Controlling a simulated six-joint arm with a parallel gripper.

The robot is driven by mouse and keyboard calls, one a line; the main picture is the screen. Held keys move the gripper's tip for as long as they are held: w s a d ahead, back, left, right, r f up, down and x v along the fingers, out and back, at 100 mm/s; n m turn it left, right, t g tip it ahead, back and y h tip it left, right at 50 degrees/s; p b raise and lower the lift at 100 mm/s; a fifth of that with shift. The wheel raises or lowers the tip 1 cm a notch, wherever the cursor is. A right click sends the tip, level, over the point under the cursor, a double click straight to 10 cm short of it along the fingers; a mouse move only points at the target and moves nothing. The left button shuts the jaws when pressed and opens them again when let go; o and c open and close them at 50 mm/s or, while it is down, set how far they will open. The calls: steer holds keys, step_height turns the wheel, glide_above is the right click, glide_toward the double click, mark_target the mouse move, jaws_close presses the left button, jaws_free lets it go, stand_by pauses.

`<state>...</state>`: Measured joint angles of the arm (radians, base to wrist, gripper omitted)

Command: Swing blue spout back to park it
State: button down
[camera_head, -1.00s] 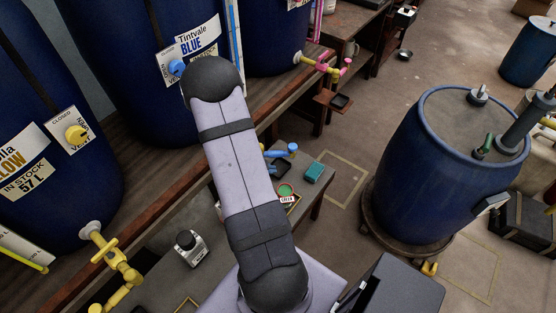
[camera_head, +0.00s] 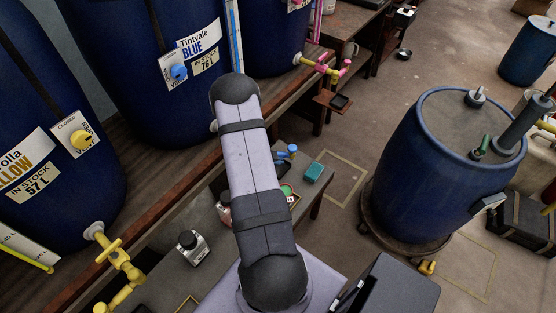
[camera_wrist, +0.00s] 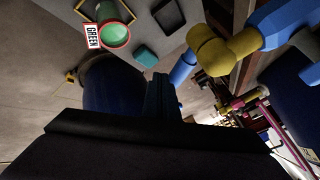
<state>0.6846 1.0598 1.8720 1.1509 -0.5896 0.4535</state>
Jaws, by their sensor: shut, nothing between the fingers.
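The blue spout's end (camera_head: 288,152) shows in the head view just right of my arm, below the Tintvale BLUE vat (camera_head: 150,60). The rest of the spout is hidden behind the arm. In the wrist view the blue spout (camera_wrist: 184,68) runs from a yellow joint (camera_wrist: 212,50) on a thick blue pipe (camera_wrist: 285,22) at upper right. My gripper (camera_wrist: 163,95) is shut and empty, its dark fingers pointing up the wrist picture. The spout lies close to the right of the fingertips. I cannot tell whether they touch. My arm hides the gripper in the head view.
A yellow spout (camera_head: 122,265) and a pink-handled spout (camera_head: 325,66) stick out from the bench edge on either side. A green-labelled cup (camera_wrist: 115,35) and a teal block (camera_head: 314,172) sit below. A large blue drum (camera_head: 430,190) stands at right.

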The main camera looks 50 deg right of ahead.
mark_target(282, 153)
steer(key=shift+d+f+b, duration=0.1)
steer(key=shift+d+b, duration=0.05)
steer(key=shift+b, duration=0.15)
steer(key=d+n+t+b, duration=0.1)
steer(key=n+b, duration=0.1)
steer(key=b, duration=0.1)
steer(key=w+d+n+t+b, duration=0.1)
steer(key=n+b, duration=0.1)
steer(key=b, duration=0.1)
steer(key=d+n+t+y+b, duration=0.1)
steer(key=n+t+b, duration=0.1)
steer(key=b, duration=0.1)
steer(key=shift+w+d, duration=0.2)
steer(key=shift+d, duration=0.2)
steer(key=shift+w+d+b, duration=0.35)
steer(key=shift+w+d, duration=0.6)
steer(key=shift+w, duration=0.25)
steer(key=shift+s, duration=0.1)
